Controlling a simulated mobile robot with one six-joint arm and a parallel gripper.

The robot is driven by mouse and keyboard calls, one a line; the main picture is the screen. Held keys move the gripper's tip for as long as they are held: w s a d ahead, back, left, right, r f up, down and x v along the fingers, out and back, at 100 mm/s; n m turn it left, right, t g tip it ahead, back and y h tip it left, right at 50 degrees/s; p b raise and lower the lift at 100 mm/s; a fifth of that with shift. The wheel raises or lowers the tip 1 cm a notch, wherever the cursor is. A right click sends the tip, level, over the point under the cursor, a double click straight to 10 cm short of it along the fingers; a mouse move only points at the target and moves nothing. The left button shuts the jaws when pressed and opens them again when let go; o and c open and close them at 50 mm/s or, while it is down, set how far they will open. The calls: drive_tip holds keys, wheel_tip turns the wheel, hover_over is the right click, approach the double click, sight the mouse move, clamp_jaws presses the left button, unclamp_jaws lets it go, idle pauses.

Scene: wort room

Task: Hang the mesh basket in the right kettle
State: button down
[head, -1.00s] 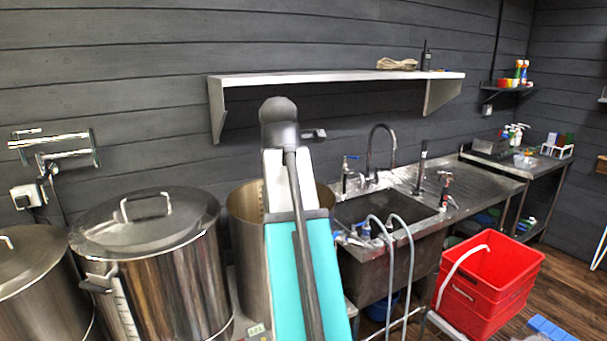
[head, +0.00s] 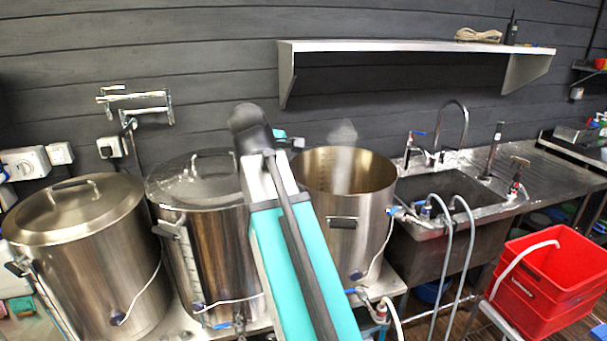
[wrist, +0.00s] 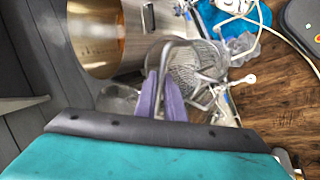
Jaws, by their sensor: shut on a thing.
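The right kettle (head: 372,225) is a tall open steel pot standing right of my arm in the head view. A pale blurred patch shows over its mouth. In the wrist view, its open mouth and bare wall (wrist: 95,40) lie at the upper left. The mesh basket (wrist: 203,62) is a round wire basket at the upper middle of the wrist view, beside the kettle and apart from its opening. My gripper (wrist: 165,82) has purple fingers shut on the basket's wire handle. In the head view the basket and fingers are not visible.
Two lidded kettles (head: 85,235) and (head: 195,195) stand to the left. A sink (head: 455,200) with taps and hoses is on the right, with red crates (head: 545,290) in front. A wall shelf (head: 400,47) hangs above the right kettle.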

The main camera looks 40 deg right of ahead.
drive_tip(key=w+a+f+m+b, duration=0.1)
drive_tip(key=w+a+f, duration=0.2)
drive_tip(key=a, duration=0.5)
drive_tip(key=w+a+f+m+g+b, duration=0.1)
drive_tip(key=w+a+f+b, duration=0.1)
drive_tip(key=a+f, duration=0.4)
drive_tip(key=w+a+f+m+b, duration=0.1)
drive_tip(key=w+a+f, duration=0.3)
drive_tip(key=a, duration=0.5)
drive_tip(key=shift+a+f+g+h, duration=0.3)
drive_tip(key=shift+a+f+h, duration=0.1)
drive_tip(key=shift+f, duration=0.35)
drive_tip(key=shift+d, duration=0.2)
